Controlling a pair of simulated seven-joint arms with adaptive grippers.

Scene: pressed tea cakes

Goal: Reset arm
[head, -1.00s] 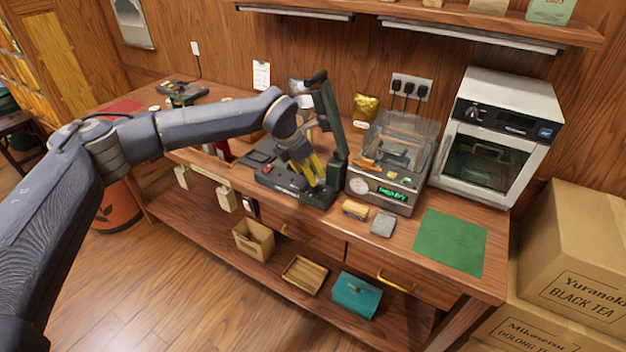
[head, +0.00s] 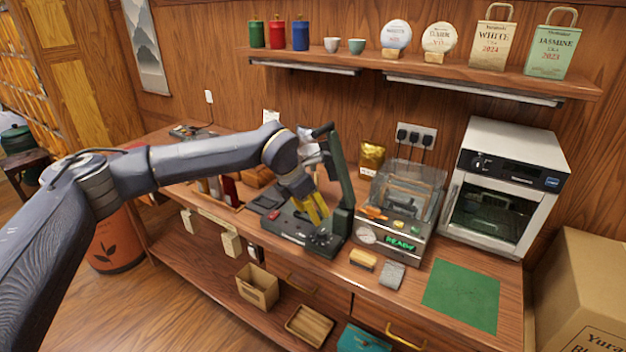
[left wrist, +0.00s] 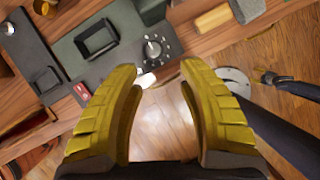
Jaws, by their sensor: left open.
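My left gripper (head: 312,208) is over the dark press machine (head: 300,233) on the workbench. In the left wrist view its yellow fingers (left wrist: 160,100) are spread apart with nothing between them. Past the fingertips lie the press base (left wrist: 125,50) with its black frame, a dial and a red switch, and the wooden floor below the bench edge. The press's upright green arm (head: 342,180) stands just right of the gripper in the head view.
A small wooden-handled brush (head: 363,259) and a grey block (head: 392,276) lie at the front. A shelf (head: 420,70) runs above.

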